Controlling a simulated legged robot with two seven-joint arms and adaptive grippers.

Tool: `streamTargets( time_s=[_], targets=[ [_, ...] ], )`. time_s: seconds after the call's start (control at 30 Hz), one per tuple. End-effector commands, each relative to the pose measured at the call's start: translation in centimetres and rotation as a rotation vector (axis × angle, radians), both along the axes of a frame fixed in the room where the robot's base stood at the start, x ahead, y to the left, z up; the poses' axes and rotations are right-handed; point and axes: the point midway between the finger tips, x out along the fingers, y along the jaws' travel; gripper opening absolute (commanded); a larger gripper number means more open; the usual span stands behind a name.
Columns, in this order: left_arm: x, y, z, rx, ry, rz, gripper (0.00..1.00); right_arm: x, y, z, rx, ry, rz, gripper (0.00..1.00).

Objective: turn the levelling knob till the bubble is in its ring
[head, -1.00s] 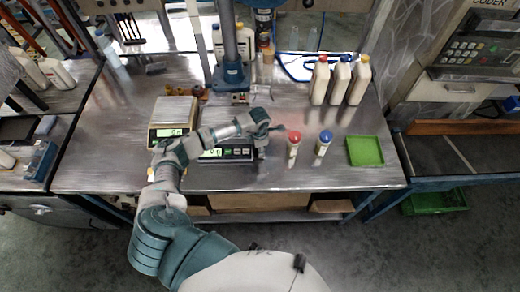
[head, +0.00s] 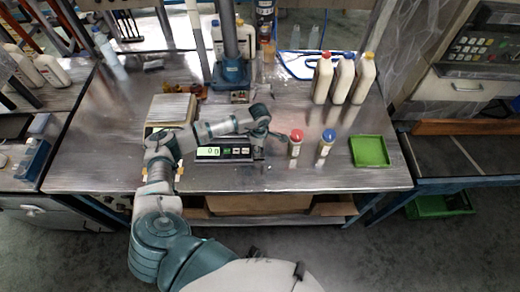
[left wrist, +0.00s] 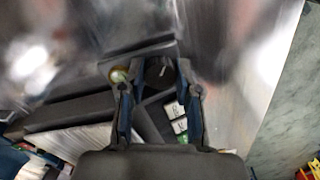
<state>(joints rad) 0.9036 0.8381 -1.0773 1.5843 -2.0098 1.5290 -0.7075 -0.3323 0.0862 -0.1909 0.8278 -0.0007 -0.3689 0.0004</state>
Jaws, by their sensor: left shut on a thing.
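The black levelling knob (left wrist: 158,70) with a pale pointer line is between my left fingertips (left wrist: 157,82) in the left wrist view. The left gripper is shut on it. The round yellowish bubble level (left wrist: 119,75) is just left of the fingers; it is too small and blurred to place the bubble against its ring. In the head view, my left gripper (head: 265,136) is at the right end of the black scale (head: 225,153), and my arm crosses above and hides much of it. Its lit display is readable. My right gripper is not in view.
A red-capped bottle (head: 296,144) and a blue-capped bottle (head: 326,146) stand just right of the gripper, before a green tray (head: 370,151). A second scale (head: 172,110) sits left. Several large bottles (head: 344,79) stand at the back right. A blue stand (head: 231,72) rises behind.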

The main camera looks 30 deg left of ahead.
Motion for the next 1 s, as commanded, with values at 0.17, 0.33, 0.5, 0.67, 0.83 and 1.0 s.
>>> streamTargets(
  time_s=[0.17,0.33,0.5,0.67,0.83,1.0],
  targets=[
    [0.1,0.2,0.1,0.004,-0.003,-0.018,0.0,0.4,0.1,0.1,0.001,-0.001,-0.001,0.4],
    [0.1,0.2,0.2,0.003,-0.004,-0.02,0.0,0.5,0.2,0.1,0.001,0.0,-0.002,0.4],
    [0.2,0.2,0.2,0.002,-0.005,-0.019,0.0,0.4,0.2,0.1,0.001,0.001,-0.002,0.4],
    [0.1,0.2,0.2,0.002,-0.005,-0.019,0.44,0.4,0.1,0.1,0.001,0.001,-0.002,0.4],
    [0.1,0.1,0.1,0.001,-0.003,-0.021,0.44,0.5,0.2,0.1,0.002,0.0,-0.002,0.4],
    [0.2,0.1,1.5,-0.001,-0.005,-0.02,0.44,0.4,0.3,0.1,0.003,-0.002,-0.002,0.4]
  ],
)
